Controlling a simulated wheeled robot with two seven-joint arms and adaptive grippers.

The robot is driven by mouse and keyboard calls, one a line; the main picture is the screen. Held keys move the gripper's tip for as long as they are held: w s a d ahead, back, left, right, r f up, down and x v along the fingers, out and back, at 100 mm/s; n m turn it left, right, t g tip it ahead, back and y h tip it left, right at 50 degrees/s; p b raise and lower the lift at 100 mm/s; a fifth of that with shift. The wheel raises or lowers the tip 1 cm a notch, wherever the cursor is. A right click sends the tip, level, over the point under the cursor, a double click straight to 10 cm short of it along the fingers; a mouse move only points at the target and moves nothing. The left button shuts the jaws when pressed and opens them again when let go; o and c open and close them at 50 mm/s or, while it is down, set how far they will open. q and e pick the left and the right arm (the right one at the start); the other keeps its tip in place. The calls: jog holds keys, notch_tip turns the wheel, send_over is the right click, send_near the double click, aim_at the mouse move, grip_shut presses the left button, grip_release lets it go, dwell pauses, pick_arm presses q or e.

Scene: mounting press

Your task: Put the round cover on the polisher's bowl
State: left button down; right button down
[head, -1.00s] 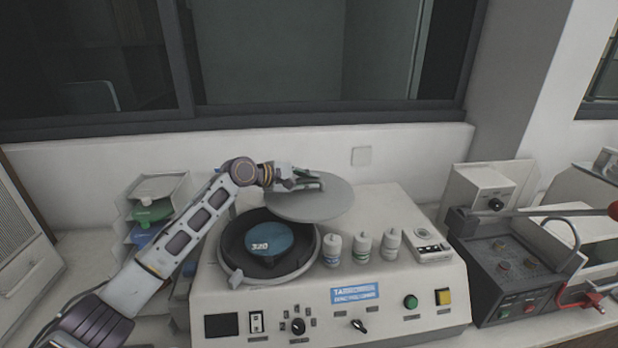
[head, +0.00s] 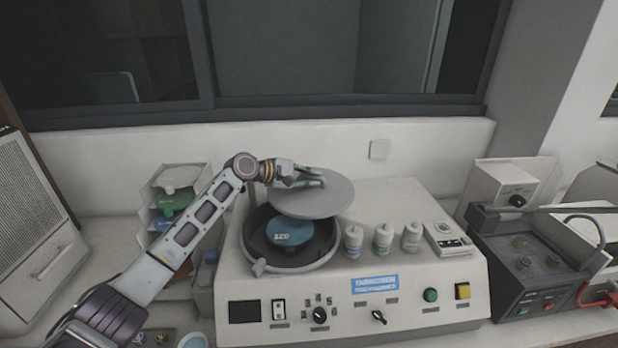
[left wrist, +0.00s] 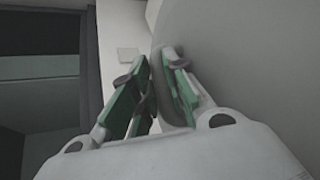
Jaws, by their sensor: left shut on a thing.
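The round cover (head: 335,196) is a flat grey disc. My left gripper (head: 312,180) is shut on it at its upper side. In the left wrist view, the green-padded fingers (left wrist: 160,95) close around a grey part of the cover, and its broad disc (left wrist: 255,60) fills the upper right. The polisher's bowl (head: 250,252) is a dark round well holding a blue disc (head: 289,231) marked 320. The cover hangs above the bowl's back right part, hiding some of its rim. The bowl's front and left stay uncovered. My right gripper is not in view.
Three small bottles (head: 383,239) stand on the polisher (head: 400,196) right of the bowl, beside a small box (head: 447,239). A stack of trays (head: 168,181) stands behind my left arm. A dark press-like machine (head: 528,265) is at the right. The wall and window are behind.

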aim_at(292, 209)
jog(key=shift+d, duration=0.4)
pick_arm(q)
jog(key=shift+s+a, duration=0.1)
jog(key=shift+a, duration=0.05)
